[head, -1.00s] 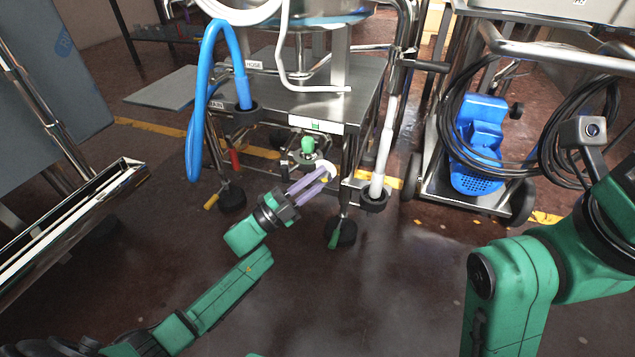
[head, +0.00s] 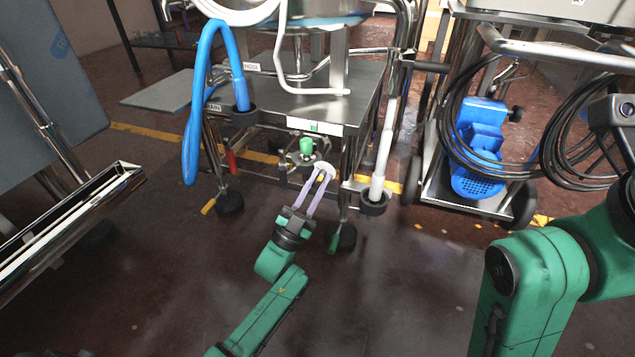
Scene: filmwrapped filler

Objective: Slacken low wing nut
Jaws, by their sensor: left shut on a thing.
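The low wing nut (head: 321,177) shows as a small yellow piece in front of a pale round fitting (head: 325,168), low under the steel cart's shelf. My left gripper (head: 321,174) reaches up to it from below with two long purple fingers. The fingers are shut on the wing nut, which is mostly hidden between their tips. A green knob (head: 306,146) stands on a metal fitting just above and to the left. My right arm is at the right edge; its gripper is out of the picture.
The steel cart (head: 355,85) has legs and castors on both sides of my left gripper. A blue hose (head: 190,130) hangs at its left. A white wand (head: 384,150) stands in a black cup at its right. A trolley with a blue pump (head: 480,130) is further right.

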